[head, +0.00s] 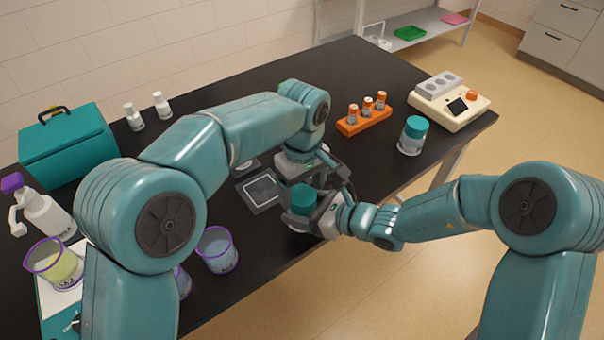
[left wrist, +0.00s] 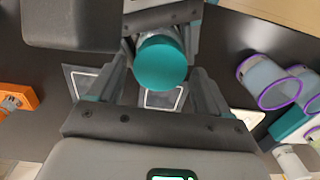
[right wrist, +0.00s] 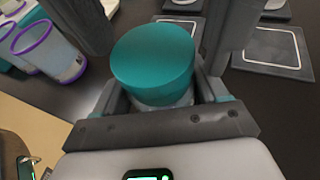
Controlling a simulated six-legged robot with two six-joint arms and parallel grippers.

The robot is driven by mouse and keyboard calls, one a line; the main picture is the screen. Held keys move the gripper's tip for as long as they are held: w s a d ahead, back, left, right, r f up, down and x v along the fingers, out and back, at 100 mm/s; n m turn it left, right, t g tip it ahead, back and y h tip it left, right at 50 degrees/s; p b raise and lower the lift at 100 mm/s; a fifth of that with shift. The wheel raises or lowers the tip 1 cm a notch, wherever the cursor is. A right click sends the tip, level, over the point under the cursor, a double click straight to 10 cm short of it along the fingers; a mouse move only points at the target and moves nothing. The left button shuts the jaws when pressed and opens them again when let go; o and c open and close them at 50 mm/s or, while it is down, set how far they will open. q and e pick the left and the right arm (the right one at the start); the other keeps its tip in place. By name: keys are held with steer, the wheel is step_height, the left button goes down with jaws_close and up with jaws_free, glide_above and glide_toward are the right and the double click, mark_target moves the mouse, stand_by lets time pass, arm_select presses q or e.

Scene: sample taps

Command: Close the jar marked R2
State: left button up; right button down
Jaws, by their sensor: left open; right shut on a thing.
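A glass jar (head: 297,226) with a teal lid (head: 304,197) on top stands near the table's front edge. My right gripper (head: 312,215) is shut on this jar's body, below the lid; the lid fills the middle of the right wrist view (right wrist: 152,62). My left gripper (head: 312,180) is open above the jar, pointing down. In the left wrist view the lid (left wrist: 162,62) lies between and beyond its fingers, apparently untouched. A second teal-lidded jar (head: 411,144) stands at the right of the table. I cannot read R2 on either jar, nor tell how tightly the lid sits.
Dark square pads (head: 262,190) lie behind the held jar. Purple-rimmed beakers (head: 217,255) stand to its left. An orange rack (head: 364,120) of vials and a cream device (head: 462,113) are at the right. A teal case (head: 68,148) is at the left.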

arm_select(q)
steer(key=shift+f, duration=0.4)
steer(key=c, duration=0.9)
steer(key=m, duration=0.6)
steer(key=shift+m, duration=0.3)
steer(key=o, duration=1.1)
steer(key=shift+o, duration=0.2)
steer(key=shift+d, duration=0.1)
arm_select(e)
steer(key=shift+a, duration=0.1)
